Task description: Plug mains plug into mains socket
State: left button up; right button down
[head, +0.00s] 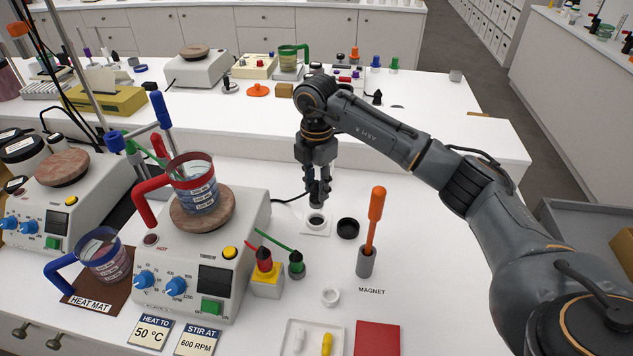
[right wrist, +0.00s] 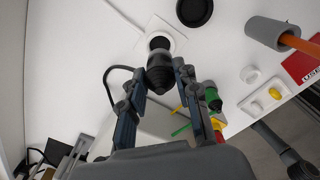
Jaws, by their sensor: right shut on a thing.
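The mains plug (right wrist: 160,76) is dark and tapered, with a grey front end. My right gripper (head: 318,186) is shut on it and points down; its two fingers flank the plug in the right wrist view (right wrist: 160,88). The mains socket (head: 316,223) is a white square plate with a dark round recess, directly below the plug. It also shows in the right wrist view (right wrist: 176,40). The plug's front end is at the near edge of the recess, and part of the recess stays visible. I cannot tell whether they touch. My left gripper is not in view.
A black round cap (head: 348,228) lies right of the socket. A grey holder (head: 366,262) with an orange-handled rod stands nearby. The hotplate (head: 195,262) with a red-handled beaker (head: 194,182) is to the left; a black cable (head: 288,199) runs between it and the plug.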

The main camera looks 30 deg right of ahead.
aim_at(317, 204)
notch_tip(317, 204, down, 2)
jog(key=shift+f+b, duration=0.1)
jog(key=shift+b, duration=0.35)
jog(key=shift+f+b, duration=0.5)
jog(key=shift+f, duration=0.3)
jog(key=shift+p, duration=0.3)
dwell(0.6)
jog(key=shift+f+b, duration=0.8)
jog(key=shift+f, duration=0.55)
jog(key=c, duration=0.9)
grip_release()
